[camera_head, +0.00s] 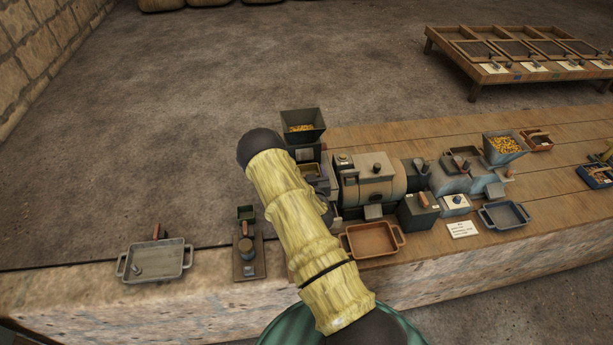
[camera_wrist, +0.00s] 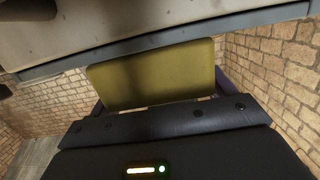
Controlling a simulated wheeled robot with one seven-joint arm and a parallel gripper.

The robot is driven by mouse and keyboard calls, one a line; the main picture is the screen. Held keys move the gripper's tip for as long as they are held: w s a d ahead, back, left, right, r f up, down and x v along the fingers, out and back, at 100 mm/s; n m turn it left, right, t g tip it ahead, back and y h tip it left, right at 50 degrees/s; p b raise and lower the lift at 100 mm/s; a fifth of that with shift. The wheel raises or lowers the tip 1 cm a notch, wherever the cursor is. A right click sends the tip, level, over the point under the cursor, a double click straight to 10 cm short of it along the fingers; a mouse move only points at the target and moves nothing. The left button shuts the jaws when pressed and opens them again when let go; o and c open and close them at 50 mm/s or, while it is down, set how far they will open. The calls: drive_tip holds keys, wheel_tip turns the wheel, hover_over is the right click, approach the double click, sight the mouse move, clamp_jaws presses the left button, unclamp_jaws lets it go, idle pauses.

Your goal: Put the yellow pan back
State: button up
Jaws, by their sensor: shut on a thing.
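The yellow pan (camera_wrist: 155,75) shows in the wrist view as a flat olive-yellow face right in front of my gripper (camera_wrist: 160,103). My gripper is shut on it; the fingertips are mostly hidden. A grey edge of a larger body crosses just above the pan in that view; I cannot tell whether they touch. In the head view my yellow-sleeved arm reaches to the left end of the machine (camera_head: 368,180) and hides my gripper.
A grey tray (camera_head: 156,276) and a small device (camera_head: 247,262) are at the bench's left. An orange-brown pan (camera_head: 371,253) and a blue-grey pan (camera_head: 503,222) sit along the front. A hopper (camera_head: 303,138) rises behind the arm. The bench's right has free boards.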

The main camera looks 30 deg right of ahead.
drive_tip(key=shift+w, duration=0.25)
drive_tip(key=shift+f, duration=0.1)
drive_tip(key=o, duration=1.2)
drive_tip(key=shift+s+d, duration=0.1)
drive_tip(key=shift+d, duration=0.15)
drive_tip(key=shift+c, duration=0.2)
drive_tip(key=shift+a, duration=0.4)
drive_tip(key=shift+s, duration=0.4)
drive_tip(key=b+v, duration=0.4)
drive_tip(key=v, duration=0.7)
drive_tip(key=shift+r+b, duration=0.25)
drive_tip(key=shift+b, duration=0.05)
